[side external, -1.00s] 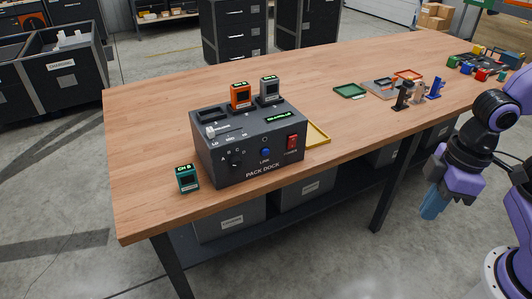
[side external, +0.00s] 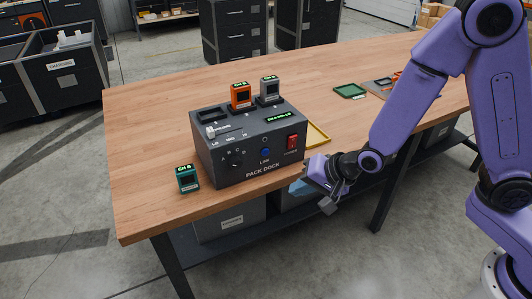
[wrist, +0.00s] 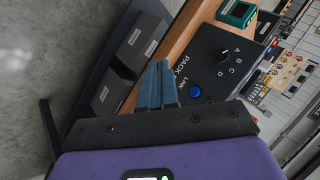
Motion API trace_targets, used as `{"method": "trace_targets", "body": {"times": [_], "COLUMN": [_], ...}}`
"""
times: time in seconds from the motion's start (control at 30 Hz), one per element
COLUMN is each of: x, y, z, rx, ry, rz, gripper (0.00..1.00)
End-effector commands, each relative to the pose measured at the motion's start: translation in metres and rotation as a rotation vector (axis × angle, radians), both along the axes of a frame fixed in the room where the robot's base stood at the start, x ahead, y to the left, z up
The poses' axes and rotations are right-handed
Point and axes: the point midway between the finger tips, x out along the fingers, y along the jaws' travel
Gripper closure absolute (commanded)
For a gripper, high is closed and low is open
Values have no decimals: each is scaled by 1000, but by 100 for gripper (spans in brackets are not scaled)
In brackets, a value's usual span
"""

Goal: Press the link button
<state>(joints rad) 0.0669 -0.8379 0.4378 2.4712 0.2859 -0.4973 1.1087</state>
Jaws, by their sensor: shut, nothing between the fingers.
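The blue link button (side external: 265,152) is on the front face of the dark grey pack dock (side external: 217,172), above the "LINK" label. It also shows in the wrist view (wrist: 194,91), uncovered, to the right of my fingers. My gripper (side external: 299,187) is in front of the table edge, low and right of the dock's front. In the wrist view its two blue fingers (wrist: 158,66) lie together, shut and empty. They appear apart from the button.
The dock's front has a knob (side external: 236,160) and a red power switch (side external: 292,142). Orange (side external: 241,96) and grey (side external: 269,90) modules stand on top. A teal module (side external: 188,178) sits left of the dock. A yellow tray (side external: 318,135) lies behind right.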

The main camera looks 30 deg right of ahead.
Motion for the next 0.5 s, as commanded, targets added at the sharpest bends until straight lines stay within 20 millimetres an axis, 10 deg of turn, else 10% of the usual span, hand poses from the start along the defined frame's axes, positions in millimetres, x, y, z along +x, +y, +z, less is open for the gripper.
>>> {"method": "trace_targets", "body": {"times": [0.5], "x": [37], "y": [-3], "z": [-13], "rx": [162], "ry": [-70], "rz": [-276], "gripper": [100]}}
